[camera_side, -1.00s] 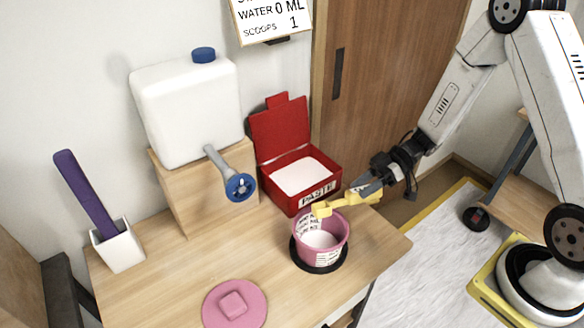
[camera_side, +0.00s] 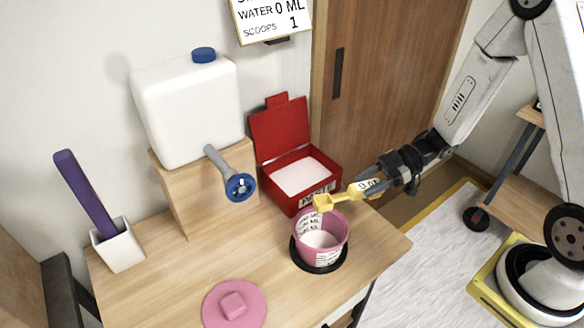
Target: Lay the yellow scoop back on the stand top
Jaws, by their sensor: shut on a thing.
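My gripper (camera_side: 372,179) is shut on the handle of the yellow scoop (camera_side: 335,200), at the right of the table. The scoop's bowl is over the back rim of the pink bucket (camera_side: 322,228); whether it touches the rim I cannot tell. White material shows in the bottom of the bucket. Which surface is the stand top I cannot tell; a wooden block (camera_side: 192,197) under the white tank is one raised surface in view.
The open red paste box (camera_side: 320,203) stands close behind the bucket and scoop. The white tank (camera_side: 188,110) with its grey tap (camera_side: 230,172) is at the left. A pink lid (camera_side: 235,306) lies in front. The table's right corner (camera_side: 395,240) is bare.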

